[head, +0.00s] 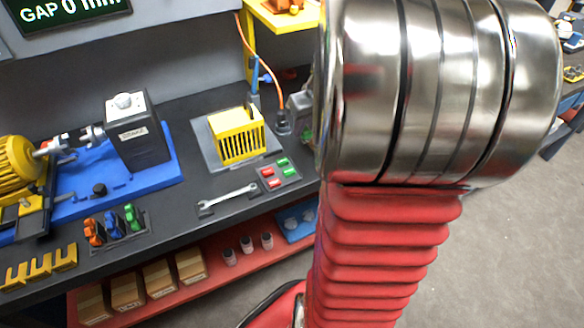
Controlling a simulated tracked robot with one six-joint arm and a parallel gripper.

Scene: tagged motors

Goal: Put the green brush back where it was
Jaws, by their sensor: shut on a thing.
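I cannot make out a green brush for certain in the head view. A small green item (132,216) stands in a dark rack (121,243) on the bench, beside a blue and an orange one; I cannot tell what it is. My own arm, with a large metal joint and a red ribbed sleeve, fills the right middle of the view. My gripper is not in view, and neither is anything it may hold.
A dark bench (190,222) carries a yellow motor (18,165), a black box (136,140) on a blue base, a slotted yellow cage (238,140), a wrench (228,198) and red and green buttons (278,173). A red shelf (205,283) below holds cartons. Grey floor (490,240) is open at right.

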